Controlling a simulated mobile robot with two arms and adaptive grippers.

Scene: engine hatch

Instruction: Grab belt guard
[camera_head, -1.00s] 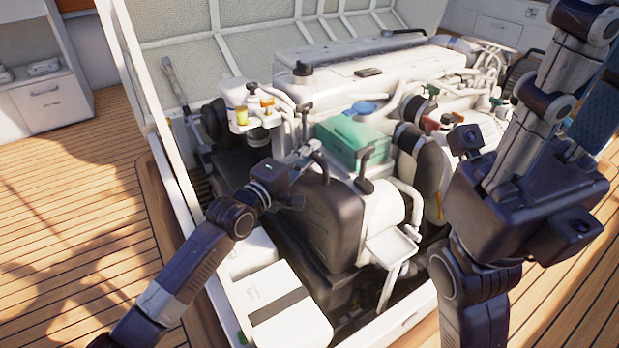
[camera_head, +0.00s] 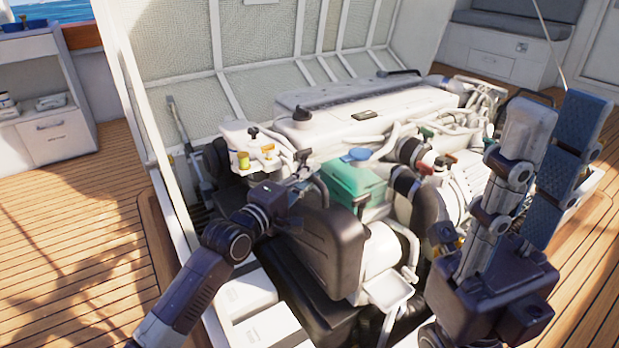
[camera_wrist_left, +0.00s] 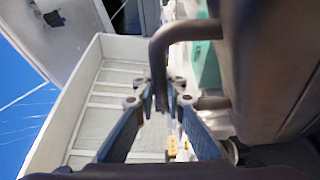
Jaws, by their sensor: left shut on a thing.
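The belt guard (camera_head: 330,245) is a dark, rounded cover at the near end of the engine, upright, with a bent handle on its upper left. In the left wrist view the guard (camera_wrist_left: 275,70) fills the right side, and its handle (camera_wrist_left: 185,32) bends down to the fingertips. My left gripper (camera_head: 304,186) is at this handle. In the left wrist view my left gripper (camera_wrist_left: 160,95) has its tips together on the handle. My right gripper (camera_head: 558,105) is raised close to the camera on the right, with its fingers apart and nothing between them.
The white engine (camera_head: 370,95) with a green box (camera_head: 350,183) stands right behind the guard. White boxes (camera_head: 245,293) lie below my left arm. The raised hatch (camera_head: 260,60) stands behind. Wooden deck (camera_head: 70,230) is clear at left.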

